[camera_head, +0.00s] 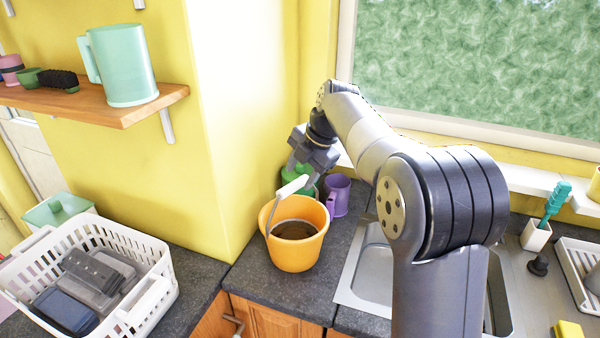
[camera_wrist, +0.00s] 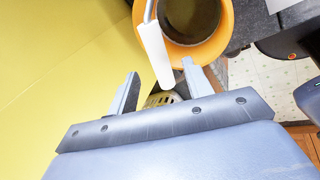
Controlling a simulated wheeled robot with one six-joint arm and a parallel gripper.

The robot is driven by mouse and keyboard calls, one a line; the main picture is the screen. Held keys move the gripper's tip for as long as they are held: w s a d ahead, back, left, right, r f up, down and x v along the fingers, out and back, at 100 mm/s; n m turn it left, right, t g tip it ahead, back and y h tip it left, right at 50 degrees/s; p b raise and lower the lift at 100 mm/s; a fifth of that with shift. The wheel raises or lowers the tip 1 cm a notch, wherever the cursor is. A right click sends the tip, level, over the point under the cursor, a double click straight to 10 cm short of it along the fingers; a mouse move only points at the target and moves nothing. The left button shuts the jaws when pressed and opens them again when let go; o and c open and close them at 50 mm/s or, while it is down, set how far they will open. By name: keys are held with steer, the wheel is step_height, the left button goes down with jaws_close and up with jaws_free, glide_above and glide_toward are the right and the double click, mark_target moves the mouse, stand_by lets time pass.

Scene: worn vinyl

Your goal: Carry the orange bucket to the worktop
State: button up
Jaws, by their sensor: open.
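The orange bucket (camera_head: 296,254) stands upright on the dark worktop (camera_head: 245,278), in the corner by the yellow wall and left of the sink. Its inside looks dark brown. Its wire handle is raised, with a white grip (camera_head: 292,186) at the top. My gripper (camera_head: 300,170) is open just above the handle. In the wrist view, the bucket (camera_wrist: 220,45) is at the top, and the white grip (camera_wrist: 153,55) reaches down between the fingers of my gripper (camera_wrist: 160,72). Contact with the fingers cannot be told.
A green container (camera_head: 290,178) and a purple mug (camera_head: 338,195) stand close behind the bucket. The sink (camera_head: 362,275) is to the right. A white basket (camera_head: 130,325) with dark items stands at the left. A wooden shelf (camera_head: 90,108) holds a mint pitcher (camera_head: 122,65).

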steer(key=p+v, duration=0.1)
steer(key=v, duration=0.1)
steer(key=shift+d+r, duration=0.1)
steer(key=shift+r, duration=0.2)
stand_by(0.5)
steer(key=v, duration=1)
steer(key=shift+r+b, duration=0.4)
steer(key=shift+s+d, duration=0.1)
steer(key=x, duration=1.2)
steer(key=shift+d, duration=0.1)
